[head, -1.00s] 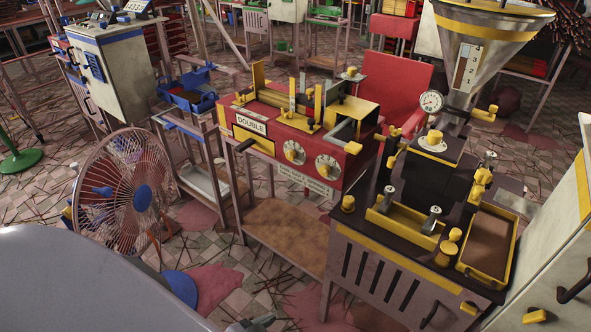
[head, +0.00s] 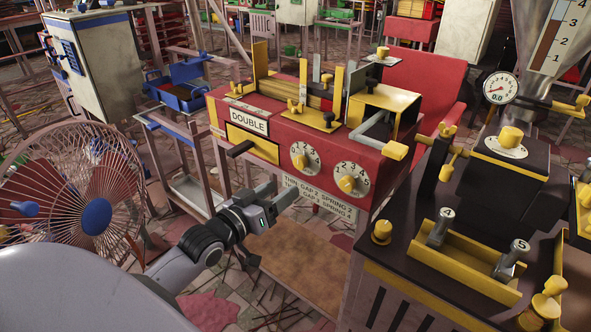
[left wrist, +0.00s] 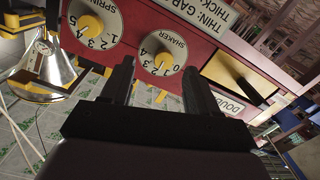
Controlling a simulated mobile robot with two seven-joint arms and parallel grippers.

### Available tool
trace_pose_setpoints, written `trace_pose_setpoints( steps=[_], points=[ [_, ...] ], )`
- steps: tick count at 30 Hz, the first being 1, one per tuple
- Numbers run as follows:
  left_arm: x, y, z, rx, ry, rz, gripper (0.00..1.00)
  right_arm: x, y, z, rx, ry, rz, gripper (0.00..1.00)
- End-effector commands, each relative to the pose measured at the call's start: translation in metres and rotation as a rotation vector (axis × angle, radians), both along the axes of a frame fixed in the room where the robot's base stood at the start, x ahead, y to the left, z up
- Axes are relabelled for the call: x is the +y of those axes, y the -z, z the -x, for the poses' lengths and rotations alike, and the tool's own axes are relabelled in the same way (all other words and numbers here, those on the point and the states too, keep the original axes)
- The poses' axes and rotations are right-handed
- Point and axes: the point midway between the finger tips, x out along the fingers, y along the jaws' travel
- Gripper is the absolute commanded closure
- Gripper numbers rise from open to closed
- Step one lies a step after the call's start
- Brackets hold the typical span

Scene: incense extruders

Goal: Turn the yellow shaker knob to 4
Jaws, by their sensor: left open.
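The yellow shaker knob (head: 301,161) sits on a round white numbered dial on the front of the red machine (head: 240,160), left of a second dial with a yellow knob (head: 347,184). In the left wrist view the shaker knob (left wrist: 162,61) shows upside down, its dial labelled SHAKER, beside the dial labelled SPRING. I cannot tell which number the shaker knob points to. My left gripper (head: 278,196) is open and empty, below and in front of the shaker dial. In the left wrist view its fingers (left wrist: 157,85) stand apart, near the dial's lower edge. My right gripper is out of view.
A dark-topped bench (head: 440,235) with yellow trays and knobs stands close at the right. A wire fan (head: 60,195) stands at the left.

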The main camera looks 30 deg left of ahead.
Motion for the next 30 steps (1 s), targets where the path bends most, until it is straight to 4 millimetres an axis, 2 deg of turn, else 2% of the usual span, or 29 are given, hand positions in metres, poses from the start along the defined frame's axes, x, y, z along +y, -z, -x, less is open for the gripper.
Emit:
trace_pose_setpoints(
  steps=[1, 10, 21, 30],
  points=[
    [0.003, 0.0, -0.003, -0.019, -0.002, 0.008, 0.4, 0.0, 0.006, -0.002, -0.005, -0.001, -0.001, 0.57],
    [0.008, -0.011, -0.017, -0.047, -0.005, 0.029, 0.4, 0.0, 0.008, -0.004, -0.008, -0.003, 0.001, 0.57],
    [0.004, -0.01, -0.061, -0.045, -0.005, 0.027, 0.4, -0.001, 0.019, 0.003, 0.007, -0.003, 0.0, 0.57],
    [0.003, -0.01, -0.078, -0.042, -0.005, 0.026, 0.4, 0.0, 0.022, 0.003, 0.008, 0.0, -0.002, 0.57]
  ],
)
